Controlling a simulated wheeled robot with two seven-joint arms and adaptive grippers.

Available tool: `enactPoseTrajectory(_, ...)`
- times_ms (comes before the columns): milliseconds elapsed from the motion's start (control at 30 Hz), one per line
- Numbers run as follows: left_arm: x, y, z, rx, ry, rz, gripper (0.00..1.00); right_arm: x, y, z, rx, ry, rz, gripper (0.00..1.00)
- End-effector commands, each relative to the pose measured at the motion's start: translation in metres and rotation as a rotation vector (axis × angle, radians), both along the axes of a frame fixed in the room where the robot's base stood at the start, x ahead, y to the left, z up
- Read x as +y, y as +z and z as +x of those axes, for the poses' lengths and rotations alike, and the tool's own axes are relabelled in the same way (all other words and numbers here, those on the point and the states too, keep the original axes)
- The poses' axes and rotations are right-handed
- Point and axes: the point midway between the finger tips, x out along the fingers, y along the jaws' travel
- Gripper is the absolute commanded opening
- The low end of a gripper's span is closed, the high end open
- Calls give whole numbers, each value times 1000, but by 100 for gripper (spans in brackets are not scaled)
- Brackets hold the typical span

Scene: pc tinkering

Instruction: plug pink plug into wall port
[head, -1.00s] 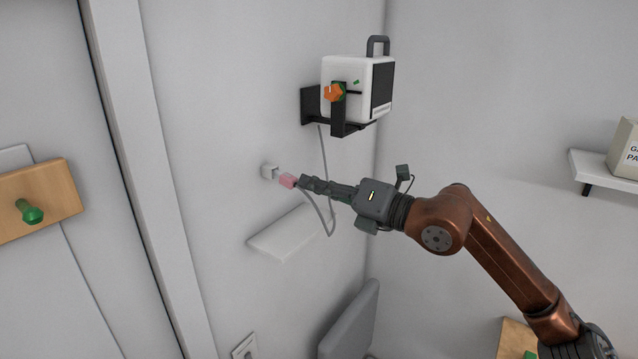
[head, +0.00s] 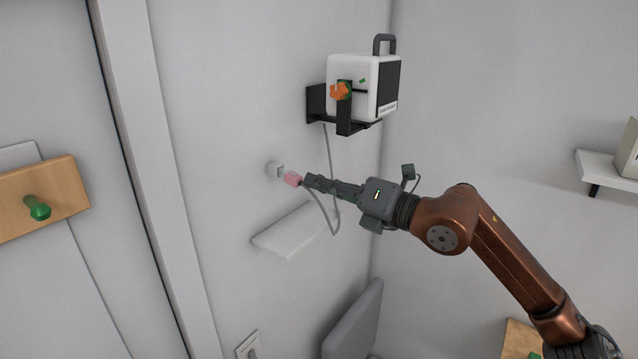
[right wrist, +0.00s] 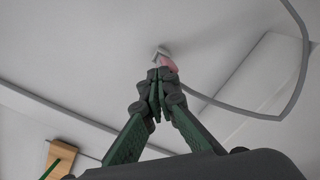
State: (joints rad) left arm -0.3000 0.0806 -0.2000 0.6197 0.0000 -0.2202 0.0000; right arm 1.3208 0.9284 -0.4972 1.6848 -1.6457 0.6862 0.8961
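The pink plug (head: 292,179) is at the fingertips of my right gripper (head: 307,182), which is shut on it. A grey cable hangs from the plug in a loop. The white wall port (head: 275,170) is a small box on the wall, just left of the plug. The plug's front is at or very close to the port; I cannot tell whether it is inside. In the right wrist view the pink plug (right wrist: 169,65) shows beyond the closed fingers (right wrist: 157,88), next to the white port (right wrist: 160,52). My left gripper is not in view.
A white box device (head: 362,85) sits on a black wall bracket above, with the cable running down from it. A small white shelf (head: 290,232) is below the port. A wooden board with a green knob (head: 38,207) is at left.

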Motion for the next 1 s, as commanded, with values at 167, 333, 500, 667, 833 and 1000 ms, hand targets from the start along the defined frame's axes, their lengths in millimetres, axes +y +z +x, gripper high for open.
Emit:
enactPoseTrajectory(167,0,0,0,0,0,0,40,0,0,0,0,0,0,0)
enactPoseTrajectory(333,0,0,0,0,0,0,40,1,0,0,0,0,0,0)
enactPoseTrajectory(500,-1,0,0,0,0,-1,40,3,0,2,0,0,0,0)
enactPoseTrajectory(667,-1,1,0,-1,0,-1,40,5,0,5,0,-1,1,0)
enactPoseTrajectory(833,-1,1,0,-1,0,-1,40,8,0,7,0,-1,1,0)
enactPoseTrajectory(1000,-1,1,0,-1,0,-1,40,12,0,8,0,0,0,0)
